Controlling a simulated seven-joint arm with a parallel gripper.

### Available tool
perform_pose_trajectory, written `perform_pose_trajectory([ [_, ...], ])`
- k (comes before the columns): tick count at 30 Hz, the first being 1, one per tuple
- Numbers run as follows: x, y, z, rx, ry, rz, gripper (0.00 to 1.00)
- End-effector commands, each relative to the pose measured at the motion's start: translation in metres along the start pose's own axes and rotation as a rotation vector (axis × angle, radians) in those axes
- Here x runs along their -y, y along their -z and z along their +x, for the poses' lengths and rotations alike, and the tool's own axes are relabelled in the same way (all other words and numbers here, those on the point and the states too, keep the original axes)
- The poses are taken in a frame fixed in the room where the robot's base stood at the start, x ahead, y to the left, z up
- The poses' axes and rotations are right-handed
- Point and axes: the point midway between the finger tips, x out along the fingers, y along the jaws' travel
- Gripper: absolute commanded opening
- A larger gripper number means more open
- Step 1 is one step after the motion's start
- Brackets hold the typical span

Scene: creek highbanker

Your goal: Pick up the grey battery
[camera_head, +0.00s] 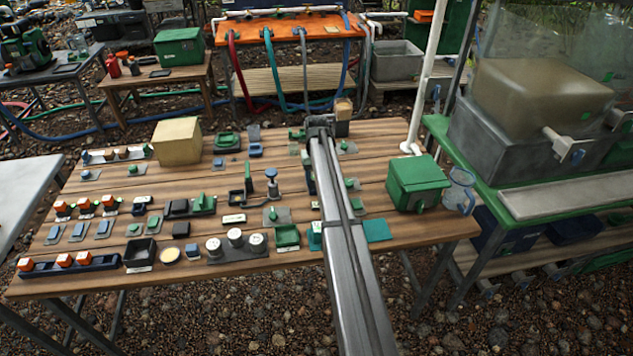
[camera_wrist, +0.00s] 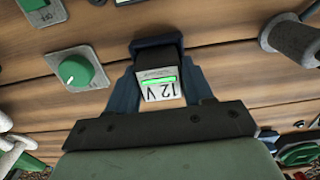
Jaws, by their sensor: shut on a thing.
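My gripper (camera_wrist: 158,68) shows in the wrist view, its two dark blue fingers closed around the battery (camera_wrist: 162,91). In the head view my arm reaches over the table and hides most of the gripper and the battery.
The wooden table (camera_head: 120,225) carries rows of small switches, knobs and boxes. A green knob (camera_wrist: 76,72) on a grey plate is left of the battery in the wrist view. A green box (camera_head: 417,183) and a clear jug (camera_head: 458,190) stand at the table's right.

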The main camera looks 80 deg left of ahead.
Motion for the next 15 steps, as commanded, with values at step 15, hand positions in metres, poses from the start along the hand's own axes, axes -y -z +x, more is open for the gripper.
perform_pose_trajectory([
  [15, 0.0, 0.001, -0.04, -0.002, 0.0, 0.0, 0.13],
])
